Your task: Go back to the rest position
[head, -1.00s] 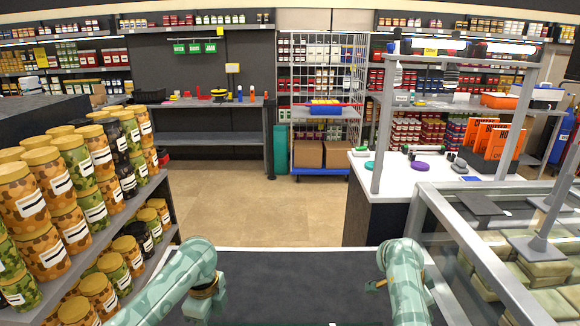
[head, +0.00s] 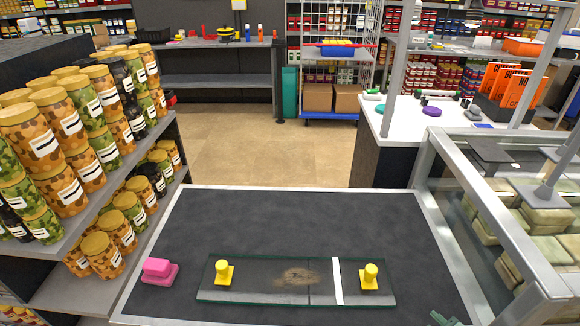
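A dark-topped table (head: 300,219) with a light rim lies in front of me. A flat glass panel (head: 240,291) rests on it near the front. The panel carries a left yellow knob (head: 224,272) and a right yellow knob (head: 370,276), a white stripe (head: 338,281) and a brown smudge (head: 298,277). A pink block-like tool (head: 158,270) sits on the table left of the panel. Only a small green piece of my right gripper (head: 445,319) shows at the bottom edge, right of the panel and apart from it; its fingers cannot be made out. My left gripper is out of view.
Shelves of camouflage-coloured jars (head: 95,130) stand close on the left. A glass-sided case (head: 500,240) borders the table on the right. A white counter (head: 400,125) stands behind it. Open tiled floor (head: 240,150) lies beyond the table.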

